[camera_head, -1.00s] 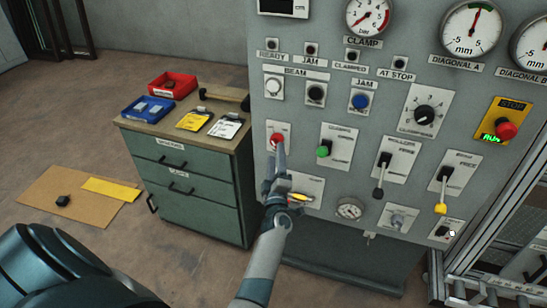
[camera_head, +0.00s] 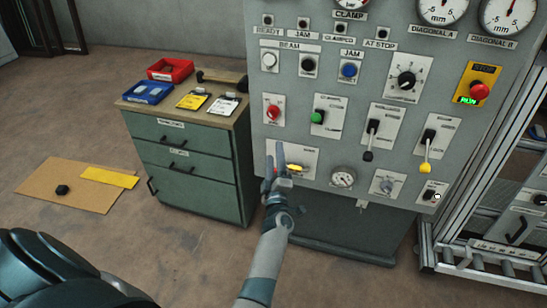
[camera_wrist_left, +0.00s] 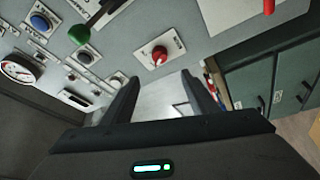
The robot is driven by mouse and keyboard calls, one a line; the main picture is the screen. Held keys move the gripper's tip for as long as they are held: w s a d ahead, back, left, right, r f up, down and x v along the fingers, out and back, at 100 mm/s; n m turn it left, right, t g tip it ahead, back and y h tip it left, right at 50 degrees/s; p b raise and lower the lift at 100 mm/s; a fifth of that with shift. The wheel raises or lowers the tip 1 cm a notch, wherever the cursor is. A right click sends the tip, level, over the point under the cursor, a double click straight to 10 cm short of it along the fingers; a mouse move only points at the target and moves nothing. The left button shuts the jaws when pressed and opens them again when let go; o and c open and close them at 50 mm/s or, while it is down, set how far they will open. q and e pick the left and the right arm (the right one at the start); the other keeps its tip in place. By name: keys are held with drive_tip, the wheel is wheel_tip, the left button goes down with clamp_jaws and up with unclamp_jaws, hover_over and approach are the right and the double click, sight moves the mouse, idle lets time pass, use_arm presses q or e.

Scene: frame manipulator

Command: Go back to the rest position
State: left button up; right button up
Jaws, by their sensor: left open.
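My left gripper (camera_head: 276,160) is in front of the lower left of the grey control panel (camera_head: 385,240). It is open with nothing between its fingers. In the head view its fingers partly cover a plate with a yellow-handled switch (camera_head: 292,168). A red knob (camera_head: 273,113) sits on the panel just above the fingertips. In the left wrist view both dark fingers (camera_wrist_left: 162,95) stand apart, and the red knob (camera_wrist_left: 159,54) shows beyond them. My right gripper is not in view.
A green drawer cabinet (camera_head: 190,160) stands left of the panel, with a red bin (camera_head: 170,69), a blue bin (camera_head: 148,92) and yellow and white tags on top. Cardboard (camera_head: 60,190) lies on the floor. A metal frame with rollers (camera_head: 490,262) is at the right.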

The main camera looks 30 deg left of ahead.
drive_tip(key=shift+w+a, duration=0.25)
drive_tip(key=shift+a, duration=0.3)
